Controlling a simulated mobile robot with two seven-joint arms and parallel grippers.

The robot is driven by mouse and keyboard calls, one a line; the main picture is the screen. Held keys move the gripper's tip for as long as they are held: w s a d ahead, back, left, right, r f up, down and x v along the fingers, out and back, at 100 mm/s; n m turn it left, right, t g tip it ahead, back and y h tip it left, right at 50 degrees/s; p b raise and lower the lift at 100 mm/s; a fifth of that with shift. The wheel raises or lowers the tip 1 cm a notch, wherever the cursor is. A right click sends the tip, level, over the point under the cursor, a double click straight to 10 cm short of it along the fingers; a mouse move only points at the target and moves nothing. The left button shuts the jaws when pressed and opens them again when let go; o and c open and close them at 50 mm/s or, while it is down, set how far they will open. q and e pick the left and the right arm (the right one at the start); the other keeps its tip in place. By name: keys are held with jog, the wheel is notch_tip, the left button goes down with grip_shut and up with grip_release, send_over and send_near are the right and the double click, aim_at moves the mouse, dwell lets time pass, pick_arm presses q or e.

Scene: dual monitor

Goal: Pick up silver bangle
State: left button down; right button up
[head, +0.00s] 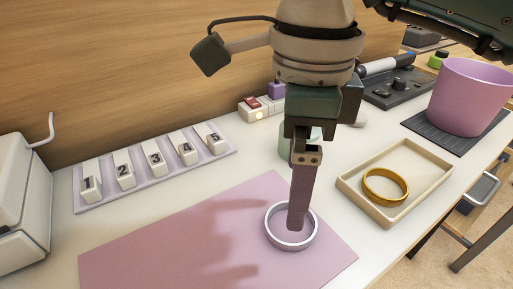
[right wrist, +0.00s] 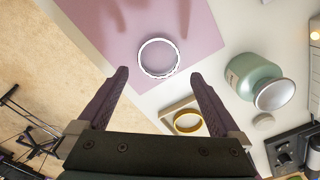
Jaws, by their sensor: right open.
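The silver bangle (head: 290,245) lies flat on the pink mat (head: 150,255), near its right end. My right gripper (head: 298,222) comes down from above, and its visible finger overlaps the ring in the head view. In the right wrist view the open, empty fingers (right wrist: 160,76) stand to either side of the bangle (right wrist: 142,60), with the ring lying ahead of the gap between the tips. I cannot tell how high the tips are above the mat. The second finger is hidden in the head view. My left gripper does not show.
A gold bangle (head: 369,191) lies in a cream tray (head: 430,165) to the right. A green jar (right wrist: 252,76) stands near the mat, mostly hidden behind my gripper in the head view. A pink pot (head: 470,100), numbered blocks (head: 155,162) and a white appliance (head: 22,205) stand around the table.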

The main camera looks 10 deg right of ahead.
notch_tip(320, 180, down, 7)
jog(key=shift+s+r+b, duration=0.1)
jog(key=shift+r+b, duration=0.05)
jog(key=shift+b, duration=0.35)
jog(key=shift+c, duration=0.2)
jog(key=c, duration=1)
